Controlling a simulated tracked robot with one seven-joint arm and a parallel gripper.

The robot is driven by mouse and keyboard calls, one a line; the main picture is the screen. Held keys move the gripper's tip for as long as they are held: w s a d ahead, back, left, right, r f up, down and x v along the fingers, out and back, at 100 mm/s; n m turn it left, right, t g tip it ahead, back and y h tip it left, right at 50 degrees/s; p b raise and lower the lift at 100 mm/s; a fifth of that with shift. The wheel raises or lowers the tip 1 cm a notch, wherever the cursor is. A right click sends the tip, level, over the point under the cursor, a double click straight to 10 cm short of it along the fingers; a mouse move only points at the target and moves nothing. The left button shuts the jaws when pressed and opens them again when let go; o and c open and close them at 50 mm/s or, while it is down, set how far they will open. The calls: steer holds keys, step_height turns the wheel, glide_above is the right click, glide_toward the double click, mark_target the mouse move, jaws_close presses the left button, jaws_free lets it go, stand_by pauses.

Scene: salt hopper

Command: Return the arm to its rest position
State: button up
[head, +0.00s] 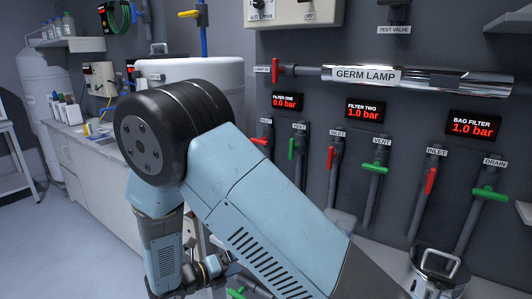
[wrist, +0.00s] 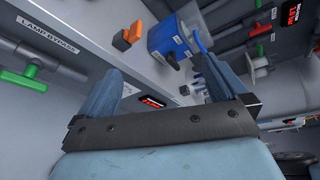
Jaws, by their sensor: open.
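My arm (head: 265,205) crosses the middle of the head view, bent at a large black elbow joint. Its lower part hangs down at the bottom left of centre, where I cannot make out the fingertips. In the wrist view my gripper (wrist: 161,72) has its two blue-grey fingers apart, with nothing visible between them. Beyond the fingers is a pale panel with a blue box (wrist: 175,40) and a small orange and black part (wrist: 127,37). The fingers look clear of these, though the exact gap cannot be told.
The dark wall at right carries the germ lamp (head: 420,80), pressure displays and pipes with red and green handles. A steel vessel (head: 438,268) stands at bottom right. A white tank (head: 45,85) and counter (head: 88,165) stand at left. Floor (head: 65,240) at lower left is clear.

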steer(key=s+d+r+m+g+y, duration=0.2)
steer(key=d+r+m+g+y, duration=0.5)
steer(key=d+r+m, duration=1.25)
steer(key=s+d+r+m+t+y, duration=0.3)
steer(key=s+d+r+m, duration=0.8)
steer(key=m, duration=0.8)
steer(key=shift+s+d+r+y, duration=0.3)
steer(key=shift+s+d+y, duration=0.25)
steer(key=shift+s+y, duration=0.6)
